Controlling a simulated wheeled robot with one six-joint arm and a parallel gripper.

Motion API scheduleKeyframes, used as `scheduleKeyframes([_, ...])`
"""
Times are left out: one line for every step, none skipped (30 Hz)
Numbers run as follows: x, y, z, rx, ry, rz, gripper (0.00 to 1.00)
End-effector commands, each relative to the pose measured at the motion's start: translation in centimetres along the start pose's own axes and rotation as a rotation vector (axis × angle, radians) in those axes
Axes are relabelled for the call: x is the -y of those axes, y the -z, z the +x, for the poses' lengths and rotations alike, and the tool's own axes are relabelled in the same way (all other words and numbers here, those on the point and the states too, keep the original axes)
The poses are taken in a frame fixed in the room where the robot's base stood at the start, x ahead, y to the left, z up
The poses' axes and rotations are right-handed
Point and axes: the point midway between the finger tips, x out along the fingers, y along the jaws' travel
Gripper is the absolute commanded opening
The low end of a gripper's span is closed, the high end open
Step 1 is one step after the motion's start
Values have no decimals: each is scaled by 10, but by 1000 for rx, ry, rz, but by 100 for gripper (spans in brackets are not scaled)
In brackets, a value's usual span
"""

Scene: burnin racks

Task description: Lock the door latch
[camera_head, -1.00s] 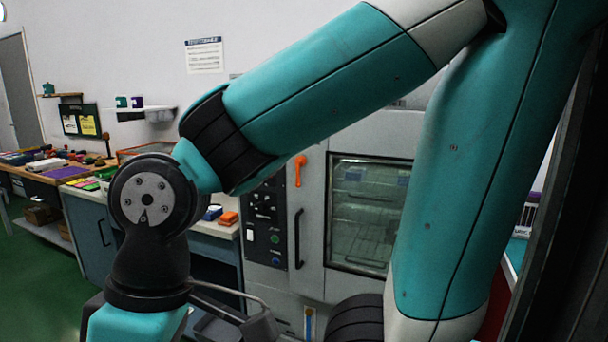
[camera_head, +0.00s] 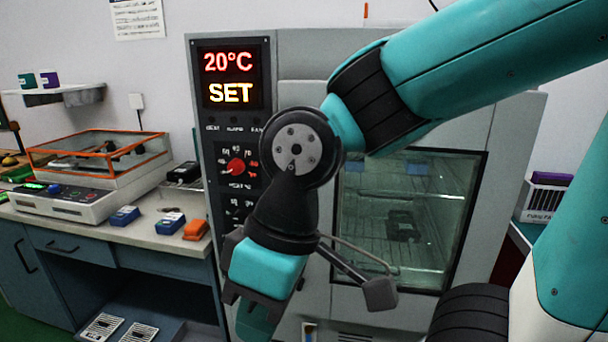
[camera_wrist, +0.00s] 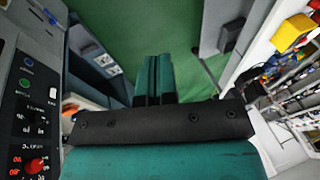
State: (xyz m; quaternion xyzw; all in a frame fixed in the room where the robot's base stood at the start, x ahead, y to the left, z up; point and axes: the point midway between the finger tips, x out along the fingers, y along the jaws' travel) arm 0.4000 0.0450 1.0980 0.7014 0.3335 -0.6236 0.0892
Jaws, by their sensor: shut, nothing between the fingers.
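The grey chamber with a windowed door (camera_head: 460,250) stands in front of me in the head view. The door looks closed. My arm covers its left edge, and the door latch is hidden there. The chamber's control panel (camera_head: 234,140) shows 20°C and SET, with a red knob (camera_head: 236,166) below. My gripper (camera_head: 258,325) hangs low in front of the chamber, pointing down. In the wrist view the teal fingers (camera_wrist: 153,65) are together with nothing between them. The panel (camera_wrist: 28,110) shows at the left there, apart from the fingers.
A bench (camera_head: 150,236) at the left holds an orange-framed clear box (camera_head: 100,150), blue boxes and an orange block (camera_head: 196,230). A purple-topped rack (camera_head: 545,197) stands at the right. Green floor (camera_wrist: 125,35) is open beyond my fingers in the wrist view.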

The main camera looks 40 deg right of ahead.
Motion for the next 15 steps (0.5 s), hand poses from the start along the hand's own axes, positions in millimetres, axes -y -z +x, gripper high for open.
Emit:
scheduleKeyframes([0,0,0,0,0,0,0])
scheduleKeyframes([0,0,0,0,0,-1,0])
scheduleKeyframes([0,0,0,0,0,0,0])
scheduleKeyframes([0,0,0,0,0,0,0])
scheduleKeyframes([0,0,0,0,0,0,0])
scheduleKeyframes([0,0,0,0,0,0,0])
scheduleKeyframes([0,0,0,0,0,0,0])
scheduleKeyframes([0,0,0,0,-1,1,0])
scheduleKeyframes([-2,3,-2,1,-7,8,0])
scheduleKeyframes([-5,6,-4,2,-16,19,0])
scheduleKeyframes([-10,11,-7,5,-30,37,0])
scheduleKeyframes([-19,20,-13,9,-58,70,0])
scheduleKeyframes([-28,28,-18,14,-86,105,0])
scheduleKeyframes([-40,39,-23,19,-119,147,0])
scheduleKeyframes([-58,55,-32,24,-175,214,0])
